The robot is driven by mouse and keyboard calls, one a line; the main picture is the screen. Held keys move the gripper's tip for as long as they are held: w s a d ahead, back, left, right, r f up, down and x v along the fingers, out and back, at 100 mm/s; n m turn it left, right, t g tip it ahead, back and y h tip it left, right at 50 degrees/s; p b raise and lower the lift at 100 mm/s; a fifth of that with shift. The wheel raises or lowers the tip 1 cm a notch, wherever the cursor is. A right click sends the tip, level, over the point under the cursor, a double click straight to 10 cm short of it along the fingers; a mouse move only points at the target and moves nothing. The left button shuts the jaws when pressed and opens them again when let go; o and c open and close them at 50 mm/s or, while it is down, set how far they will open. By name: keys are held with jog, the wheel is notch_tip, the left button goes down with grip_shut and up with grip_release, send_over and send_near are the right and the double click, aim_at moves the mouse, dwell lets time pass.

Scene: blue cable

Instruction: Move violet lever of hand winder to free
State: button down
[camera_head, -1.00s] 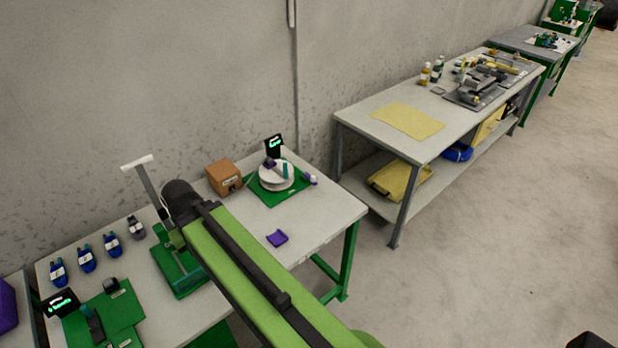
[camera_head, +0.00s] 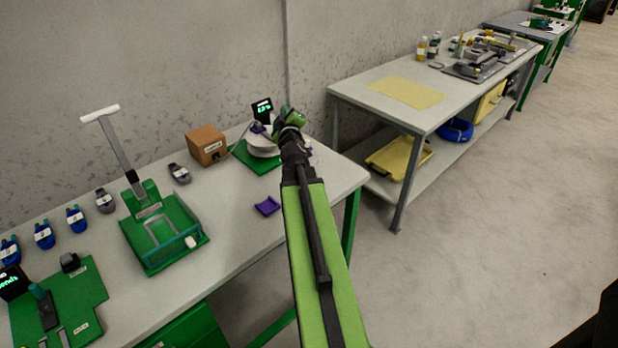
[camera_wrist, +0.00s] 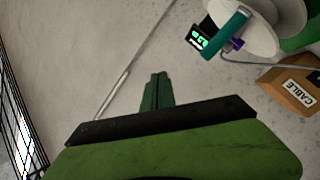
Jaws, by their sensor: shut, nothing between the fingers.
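The hand winder has a white reel (camera_head: 262,146) on a green base (camera_head: 250,160) near the back right of the near bench. A small violet part, probably the lever, shows at the reel (camera_head: 257,127); it also shows in the wrist view (camera_wrist: 237,44), beside the teal handle (camera_wrist: 228,32). My gripper (camera_head: 292,116) is above and beside the reel and partly covers its right side. In the wrist view my gripper's green fingers (camera_wrist: 157,78) are together and empty, apart from the winder at the upper right. The lever's exact position cannot be told.
A small display (camera_head: 262,109) stands behind the reel, and a brown cable box (camera_head: 206,145) to its left. A green fixture with a tall T-handle (camera_head: 165,235) stands further left. A purple piece (camera_head: 267,206) lies on the bench in front. The concrete wall is close behind.

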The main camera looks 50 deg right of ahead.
aim_at(310, 148)
jog(key=s+d+f+n+t+y+b, duration=0.1)
jog(key=s+f+n+y+b, duration=0.2)
jog(key=s+f+n+b, duration=0.1)
jog(key=s+d+f+n+t+y+b, duration=0.1)
jog(key=s+f+n+y+b, duration=0.3)
jog(key=s+f+n, duration=0.2)
jog(key=s+d+f+n+t+y+b, duration=0.1)
jog(key=s+f+n+y+b, duration=0.3)
jog(key=s+f+n, duration=0.1)
jog(key=shift+s+d+f+n+t, duration=0.2)
jog(key=shift+s+f+n+t, duration=0.15)
jog(key=shift+f, duration=0.25)
jog(key=shift+y, duration=0.3)
jog(key=w, duration=1)
jog(key=shift+a+r, duration=0.1)
jog(key=shift+a, duration=0.1)
jog(key=shift+w+d, duration=0.25)
jog(key=shift+d, duration=0.4)
jog(key=shift+w+d, duration=0.2)
jog(key=shift+d, duration=0.4)
jog(key=shift+w+d, duration=0.15)
jog(key=shift+d, duration=0.5)
